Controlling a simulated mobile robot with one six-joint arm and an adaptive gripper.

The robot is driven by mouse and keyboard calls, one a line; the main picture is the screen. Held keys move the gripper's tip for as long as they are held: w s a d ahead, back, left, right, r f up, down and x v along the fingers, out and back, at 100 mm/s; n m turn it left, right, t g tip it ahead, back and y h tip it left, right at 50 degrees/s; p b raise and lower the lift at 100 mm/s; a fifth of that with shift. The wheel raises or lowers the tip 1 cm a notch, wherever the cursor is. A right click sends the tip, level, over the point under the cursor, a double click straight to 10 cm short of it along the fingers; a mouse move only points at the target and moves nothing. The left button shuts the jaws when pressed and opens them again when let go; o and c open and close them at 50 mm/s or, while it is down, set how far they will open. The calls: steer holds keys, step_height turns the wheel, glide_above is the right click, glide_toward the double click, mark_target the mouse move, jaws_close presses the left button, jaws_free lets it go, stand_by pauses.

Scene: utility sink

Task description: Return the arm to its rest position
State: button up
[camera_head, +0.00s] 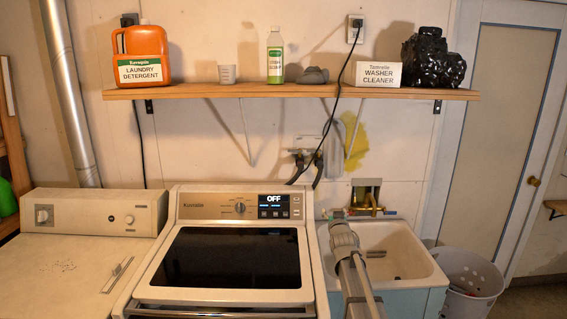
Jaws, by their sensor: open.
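My arm (345,240) rises from the bottom edge, right of centre, in the head camera view. Its grey joint and links stand in front of the left part of the utility sink (415,266) and hide some of the basin. I see no gripper fingers and nothing held. The end of the arm is hidden or out of the frame.
A washer (160,278) with a dark lid and a display reading OFF stands left of the sink. A dryer (70,280) is at far left. A wooden shelf (230,91) holds detergent, bottles and a box.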

steer(key=s+f+g, duration=1)
steer(key=s+f, duration=0.4)
steer(key=s, duration=0.3)
steer(key=s+f+g, duration=0.2)
steer(key=s+g, duration=0.2)
steer(key=s, duration=0.6)
steer(key=s+a+f+g, duration=0.1)
steer(key=s+f+g, duration=0.2)
steer(key=s, duration=0.8)
steer(key=shift+g, duration=0.6)
